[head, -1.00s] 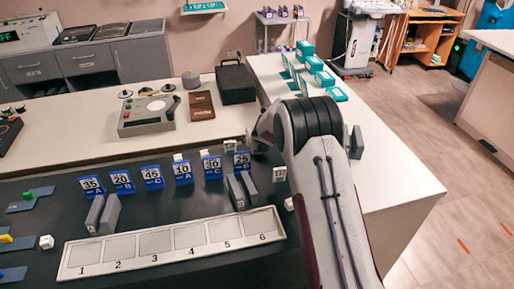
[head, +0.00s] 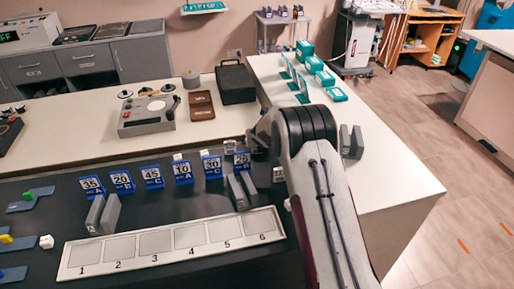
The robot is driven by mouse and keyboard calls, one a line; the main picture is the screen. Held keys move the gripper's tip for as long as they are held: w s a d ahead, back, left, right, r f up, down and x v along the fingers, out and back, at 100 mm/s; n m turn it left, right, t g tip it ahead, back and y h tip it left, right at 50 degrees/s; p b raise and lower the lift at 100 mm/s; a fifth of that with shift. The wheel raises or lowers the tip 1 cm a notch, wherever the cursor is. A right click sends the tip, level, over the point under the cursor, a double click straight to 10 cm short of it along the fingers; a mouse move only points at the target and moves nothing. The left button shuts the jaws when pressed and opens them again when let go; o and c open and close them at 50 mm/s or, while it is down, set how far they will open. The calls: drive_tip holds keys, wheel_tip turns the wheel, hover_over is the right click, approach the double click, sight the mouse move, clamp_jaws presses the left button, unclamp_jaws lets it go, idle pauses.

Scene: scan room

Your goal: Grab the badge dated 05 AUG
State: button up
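Several blue-and-white cards stand in a row on the dark table, marked 35 A (head: 92,186), 20 B (head: 121,182), 45 C (head: 152,177), 10 A (head: 183,172), 30 C (head: 212,166) and 25 B (head: 238,163). Their small print is too small to read, so I cannot tell which, if any, is dated 05 AUG. My arm reaches in from the lower right. My gripper (head: 257,138) is mostly hidden beyond the wrist, behind the 25 B card's right side. Its fingers are not clear, and I see nothing held.
A white strip with numbered squares (head: 70,262) lies in front of the cards. Small white cubes (head: 46,242) lie about.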

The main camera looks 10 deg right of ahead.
drive_tip(key=c, duration=1.1)
drive_tip(key=shift+o, duration=0.2)
drive_tip(key=shift+r, duration=0.35)
drive_tip(key=shift+r, duration=4.7)
